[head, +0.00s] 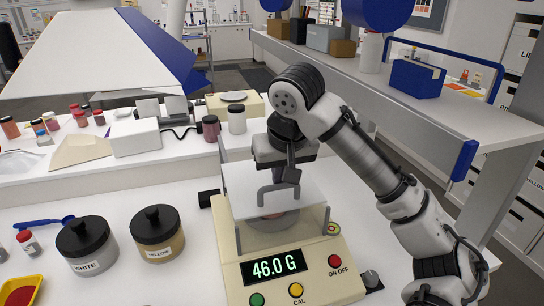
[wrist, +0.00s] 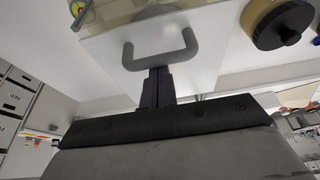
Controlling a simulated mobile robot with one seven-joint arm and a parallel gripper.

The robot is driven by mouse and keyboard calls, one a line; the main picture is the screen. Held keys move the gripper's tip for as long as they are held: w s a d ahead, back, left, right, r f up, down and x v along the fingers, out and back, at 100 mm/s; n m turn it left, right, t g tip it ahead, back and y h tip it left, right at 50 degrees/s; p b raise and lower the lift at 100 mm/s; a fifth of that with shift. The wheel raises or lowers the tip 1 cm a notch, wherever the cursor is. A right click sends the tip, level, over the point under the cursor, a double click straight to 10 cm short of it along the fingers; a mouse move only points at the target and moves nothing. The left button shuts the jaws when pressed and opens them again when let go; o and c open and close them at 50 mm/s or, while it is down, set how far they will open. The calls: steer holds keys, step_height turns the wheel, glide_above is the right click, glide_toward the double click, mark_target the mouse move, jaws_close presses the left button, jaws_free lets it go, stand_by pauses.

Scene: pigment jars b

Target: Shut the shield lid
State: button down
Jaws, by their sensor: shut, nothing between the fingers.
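The shield lid (head: 312,197) is a pale flat panel over the weighing scale (head: 240,262). A grey U-shaped handle (head: 264,197) is fixed on it. In the wrist view the lid (wrist: 205,65) and handle (wrist: 187,42) are close in front of the fingers. My gripper (head: 291,178) is shut and empty, its tips at or just beside the handle; I cannot tell if they touch. It also shows in the wrist view (wrist: 157,76). A round pan with something pinkish shows partly beneath the lid. The scale display reads 46.0 G.
A white-pigment jar (head: 86,247) and a yellow-pigment jar (head: 157,236) stand left of the scale. A blue spoon (head: 42,223) and a yellow tray (head: 20,292) lie farther left. A raised shelf with a white box (head: 134,137) is behind. Table between jars and scale is mostly clear.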

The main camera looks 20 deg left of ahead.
steer(key=shift+s+d, duration=0.4)
steer(key=shift+s, duration=0.2)
steer(key=shift+s+f, duration=0.1)
